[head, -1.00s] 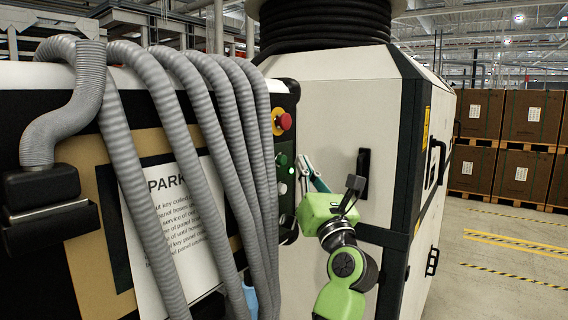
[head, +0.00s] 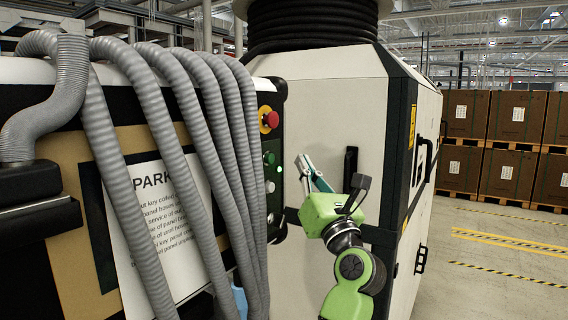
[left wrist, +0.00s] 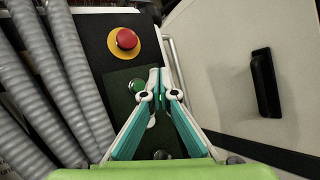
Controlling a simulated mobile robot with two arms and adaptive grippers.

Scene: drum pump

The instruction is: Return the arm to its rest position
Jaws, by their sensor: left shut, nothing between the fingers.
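My left gripper (head: 303,160) is green with teal fingers and stands in front of the machine's pale side, just right of the control panel (head: 272,96). Its fingers meet at the tips (left wrist: 158,76) with nothing between them. A gap shows between the fingertips and the panel's buttons in the head view. The panel carries a red emergency button (head: 271,119) on a yellow ring and a green button (head: 268,158) below it. In the left wrist view the green button (left wrist: 137,85) lies just left of the fingertips. My right gripper is not in view.
Thick grey hoses (head: 150,120) hang over the panel front at the left. A black handle (head: 350,166) sits on the pale cabinet (head: 320,110) behind my gripper. Stacked brown boxes (head: 515,115) stand at the far right, with open floor (head: 480,280) before them.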

